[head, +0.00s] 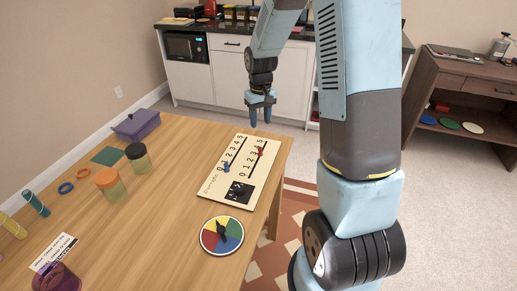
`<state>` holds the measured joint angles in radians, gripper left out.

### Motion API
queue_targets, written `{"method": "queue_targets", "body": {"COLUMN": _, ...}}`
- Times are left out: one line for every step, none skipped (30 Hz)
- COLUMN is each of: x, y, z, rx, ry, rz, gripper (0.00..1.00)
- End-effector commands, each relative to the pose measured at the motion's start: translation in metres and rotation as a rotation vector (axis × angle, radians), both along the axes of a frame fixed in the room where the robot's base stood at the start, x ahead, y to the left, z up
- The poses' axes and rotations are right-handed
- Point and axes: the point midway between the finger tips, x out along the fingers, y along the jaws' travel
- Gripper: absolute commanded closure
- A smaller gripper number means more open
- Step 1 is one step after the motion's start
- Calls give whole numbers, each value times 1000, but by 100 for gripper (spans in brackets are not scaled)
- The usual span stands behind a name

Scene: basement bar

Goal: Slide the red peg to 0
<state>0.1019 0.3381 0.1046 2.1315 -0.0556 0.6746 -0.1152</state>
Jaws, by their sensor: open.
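A cream board (211,186) lies on the wooden table near its right edge, with two numbered slots running from 0 at the near end to 5 at the far end. The red peg (260,151) sits in the right slot, toward the high-number end, around 4; the exact mark is too small to tell. A blue peg (226,167) sits in the left slot near its 0 end. My gripper (261,116) is open and empty, pointing down. It appears above the far end of the board in the picture, apart from the red peg.
A black square (239,192) is on the board's near part. A coloured dial disc (221,237) lies nearer. Jars (110,185), rings, and a purple box (136,124) stand on the left of the wooden table (165,220). A counter with a microwave (186,46) is behind.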

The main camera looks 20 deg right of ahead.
Motion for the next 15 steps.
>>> {"method": "queue_targets", "body": {"x": 0, "y": 0, "z": -5, "rx": 1, "ry": 3, "rz": 0, "gripper": 55}}
{"method": "queue_targets", "body": {"x": 0, "y": 0, "z": -8, "rx": 1, "ry": 3, "rz": 0, "gripper": 55}}
{"method": "queue_targets", "body": {"x": 0, "y": 0, "z": -12, "rx": 0, "ry": 2, "rz": 1, "gripper": 55}}
{"method": "queue_targets", "body": {"x": 0, "y": 0, "z": -16, "rx": 0, "ry": 3, "rz": 1, "gripper": 55}}
{"method": "queue_targets", "body": {"x": -1, "y": 0, "z": -21, "rx": 0, "ry": 4, "rz": 1, "gripper": 55}}
{"method": "queue_targets", "body": {"x": -1, "y": 0, "z": -28, "rx": 0, "ry": 4, "rz": 1, "gripper": 55}}
{"method": "queue_targets", "body": {"x": -1, "y": 0, "z": -33, "rx": 0, "ry": 5, "rz": 1, "gripper": 55}}
{"method": "queue_targets", "body": {"x": -1, "y": 0, "z": -38, "rx": 0, "ry": 5, "rz": 1, "gripper": 55}}
{"method": "queue_targets", "body": {"x": -1, "y": 0, "z": -46, "rx": 0, "ry": 5, "rz": 1, "gripper": 55}}
{"method": "queue_targets", "body": {"x": -1, "y": 0, "z": -51, "rx": 0, "ry": 5, "rz": 0, "gripper": 55}}
{"method": "queue_targets", "body": {"x": -1, "y": 0, "z": -56, "rx": 0, "ry": 4, "rz": 0, "gripper": 55}}
{"method": "queue_targets", "body": {"x": -1, "y": 0, "z": -63, "rx": 0, "ry": 5, "rz": 0, "gripper": 55}}
{"method": "queue_targets", "body": {"x": -1, "y": 1, "z": -68, "rx": 0, "ry": 4, "rz": 0, "gripper": 55}}
{"method": "queue_targets", "body": {"x": -1, "y": 1, "z": -73, "rx": 1, "ry": 3, "rz": 0, "gripper": 55}}
{"method": "queue_targets", "body": {"x": -1, "y": 1, "z": -80, "rx": 0, "ry": 4, "rz": 1, "gripper": 55}}
